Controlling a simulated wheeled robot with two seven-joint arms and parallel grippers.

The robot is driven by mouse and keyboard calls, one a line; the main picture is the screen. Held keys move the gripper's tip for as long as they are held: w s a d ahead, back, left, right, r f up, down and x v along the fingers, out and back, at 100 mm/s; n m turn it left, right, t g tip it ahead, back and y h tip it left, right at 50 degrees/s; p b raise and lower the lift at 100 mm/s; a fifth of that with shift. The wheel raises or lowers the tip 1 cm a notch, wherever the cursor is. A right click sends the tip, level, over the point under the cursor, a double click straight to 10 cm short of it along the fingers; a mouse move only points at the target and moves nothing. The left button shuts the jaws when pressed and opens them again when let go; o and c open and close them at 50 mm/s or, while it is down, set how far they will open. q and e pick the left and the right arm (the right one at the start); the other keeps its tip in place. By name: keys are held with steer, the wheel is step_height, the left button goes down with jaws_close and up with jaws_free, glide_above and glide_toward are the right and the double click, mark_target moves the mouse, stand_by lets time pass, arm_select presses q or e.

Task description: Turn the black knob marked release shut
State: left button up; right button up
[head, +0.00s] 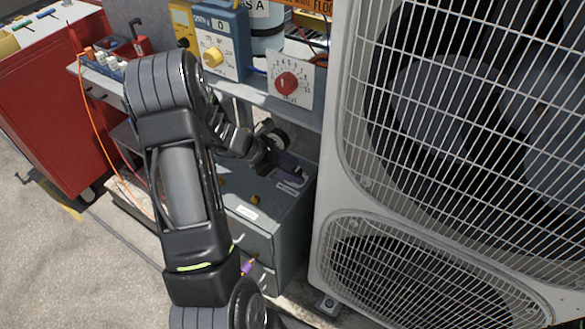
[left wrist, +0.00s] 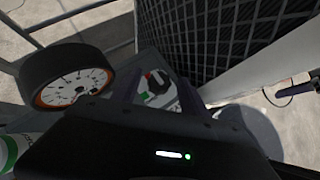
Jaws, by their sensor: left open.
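A dark knob (left wrist: 153,84) sits on a white plate with red and green marks in the left wrist view. I cannot read any word on it. My left gripper (left wrist: 158,92) is open, with its dark purplish fingers on either side of the knob as seen from the wrist. I cannot tell if they touch it. In the head view my left gripper (head: 288,165) is over the top of a grey cabinet (head: 275,225), close to a pale label (head: 290,185). There the gripper and wrist hide the knob. My right gripper is not in view.
A round gauge (left wrist: 75,88) stands close left of my left gripper in the wrist view. A large condenser unit (head: 332,190) is just right of the cabinet. A red dial (head: 287,83) and a blue box with a yellow knob (head: 213,55) are above and behind.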

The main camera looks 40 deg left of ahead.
arm_select(q)
steer(key=v, duration=0.8)
steer(key=shift+f, duration=0.15)
stand_by(0.5)
